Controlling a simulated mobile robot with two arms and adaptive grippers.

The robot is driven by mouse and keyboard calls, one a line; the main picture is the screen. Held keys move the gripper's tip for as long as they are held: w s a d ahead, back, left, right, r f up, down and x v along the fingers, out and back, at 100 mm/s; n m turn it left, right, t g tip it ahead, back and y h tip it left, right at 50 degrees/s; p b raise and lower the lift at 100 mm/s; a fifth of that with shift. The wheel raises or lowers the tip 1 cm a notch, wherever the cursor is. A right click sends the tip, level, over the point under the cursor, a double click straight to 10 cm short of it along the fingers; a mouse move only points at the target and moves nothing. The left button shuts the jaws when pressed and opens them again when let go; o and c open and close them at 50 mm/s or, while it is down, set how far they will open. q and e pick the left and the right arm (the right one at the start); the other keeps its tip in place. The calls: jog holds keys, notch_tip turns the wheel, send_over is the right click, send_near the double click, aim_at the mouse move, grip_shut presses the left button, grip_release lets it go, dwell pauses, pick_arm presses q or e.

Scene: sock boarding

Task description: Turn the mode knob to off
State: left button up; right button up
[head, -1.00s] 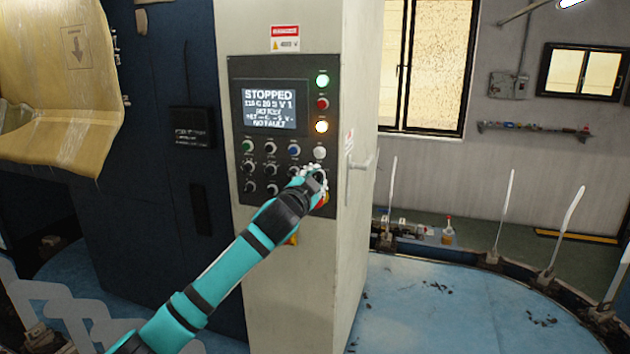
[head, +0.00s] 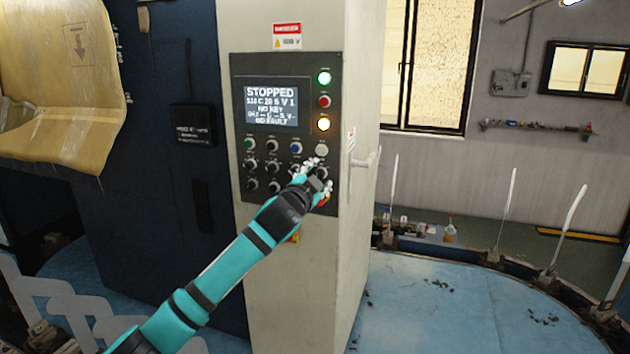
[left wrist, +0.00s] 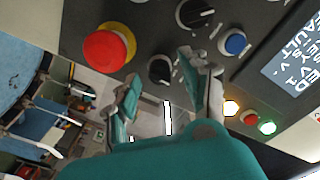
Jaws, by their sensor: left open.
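The control panel (head: 238,120) on the pale cabinet has rows of small black knobs. A black knob (head: 322,172) at the panel's lower right lies between the fingers of my left gripper (head: 318,175). The left wrist view shows this black knob (left wrist: 160,69) between the spread fingertips, with gaps at its sides. My left gripper is open, one finger on each side, not visibly clamped. I cannot read the knob labels, so which one is the mode knob is unclear. The screen (head: 270,107) reads STOPPED. My right gripper is out of view.
A red emergency button with a yellow collar (left wrist: 107,50) sits close to one finger. A larger black knob (left wrist: 195,13) and a blue button (left wrist: 235,43) are nearby.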

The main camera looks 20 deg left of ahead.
pick_arm(q)
jog(key=s, duration=1.2)
jog(key=shift+a, duration=0.2)
